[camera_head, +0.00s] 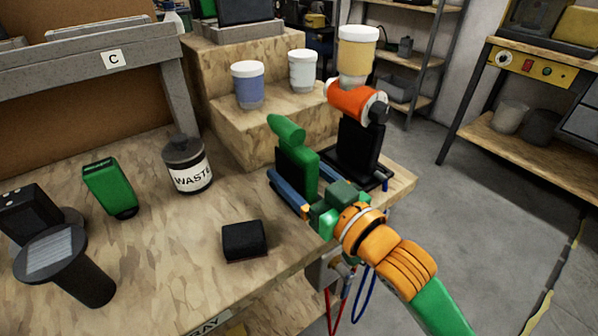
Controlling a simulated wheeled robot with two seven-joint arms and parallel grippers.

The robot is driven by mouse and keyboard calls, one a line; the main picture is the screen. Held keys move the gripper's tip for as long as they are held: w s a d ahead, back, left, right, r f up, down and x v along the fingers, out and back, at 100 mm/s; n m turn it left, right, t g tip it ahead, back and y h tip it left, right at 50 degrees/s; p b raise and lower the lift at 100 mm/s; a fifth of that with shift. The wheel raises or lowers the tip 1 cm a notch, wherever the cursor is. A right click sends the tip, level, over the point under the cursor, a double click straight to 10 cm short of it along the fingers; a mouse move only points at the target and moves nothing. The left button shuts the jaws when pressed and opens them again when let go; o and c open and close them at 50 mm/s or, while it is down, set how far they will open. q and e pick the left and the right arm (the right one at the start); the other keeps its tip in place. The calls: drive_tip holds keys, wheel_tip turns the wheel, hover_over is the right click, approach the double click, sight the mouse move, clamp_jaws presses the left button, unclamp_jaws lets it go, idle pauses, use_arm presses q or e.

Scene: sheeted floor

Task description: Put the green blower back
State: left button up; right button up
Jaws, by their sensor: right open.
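The green blower (288,130) stands upright at the right part of the wooden table (180,262), against a dark block-like stand. Its rounded top and part of its body show. My right gripper (299,177) reaches in from the lower right, its blue fingers low around the blower and the stand. The fingers are apart. I cannot tell whether they touch the blower, as its lower part is hidden by the gripper. My left gripper is not in view.
Just behind, an orange tool (352,99) with a yellow cup sits on a black stand (357,150). A WASTE jar (187,168), a green-and-black device (108,187) and a black block (244,240) stand on the table. Stepped wooden blocks (245,130) hold cups behind.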

sight(311, 184)
drive_tip(key=shift+s+d, duration=0.15)
drive_tip(key=p+v, duration=0.1)
drive_tip(key=v, duration=0.2)
drive_tip(key=shift+r, duration=0.15)
drive_tip(key=p+v, duration=0.1)
drive_tip(key=p, duration=0.1)
drive_tip(key=p+v, duration=0.4)
drive_tip(key=shift+r, duration=0.3)
drive_tip(key=v, duration=0.1)
drive_tip(key=p+v, duration=0.1)
drive_tip(key=v, duration=0.1)
drive_tip(key=shift+s+d+f, duration=0.15)
drive_tip(key=shift+s+f, duration=0.1)
drive_tip(key=shift+f, duration=0.15)
